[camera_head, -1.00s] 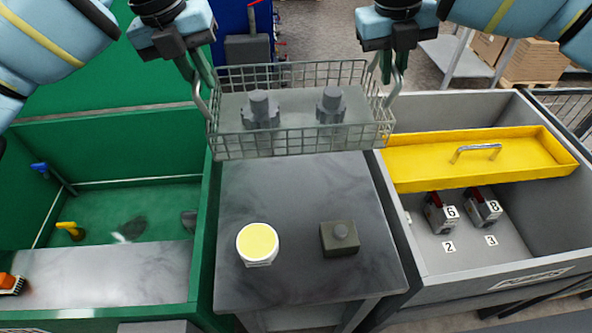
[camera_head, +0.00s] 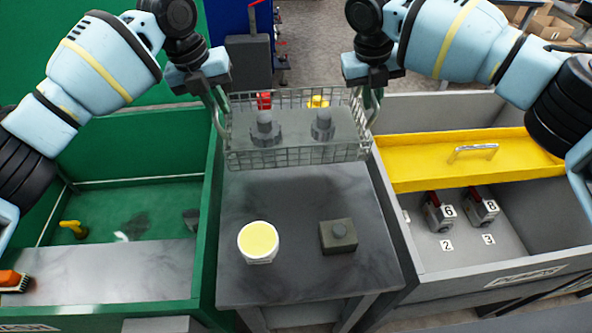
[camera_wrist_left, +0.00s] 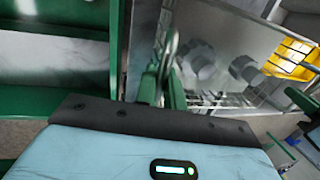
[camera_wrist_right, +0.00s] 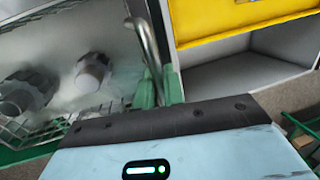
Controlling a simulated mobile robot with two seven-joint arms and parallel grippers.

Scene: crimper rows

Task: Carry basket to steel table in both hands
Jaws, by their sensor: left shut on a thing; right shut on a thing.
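A wire basket (camera_head: 300,156) hangs level between my two grippers at the far end of the grey-topped table (camera_head: 300,195). It holds two grey stepped metal parts (camera_head: 264,130) (camera_head: 322,126). My left gripper (camera_head: 217,97) is shut on its left handle, and the handle also shows in the left wrist view (camera_wrist_left: 170,48). My right gripper (camera_head: 373,99) is shut on the right handle, which shows in the right wrist view (camera_wrist_right: 146,42). The basket hides the table's far edge; I cannot tell whether it touches the top.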

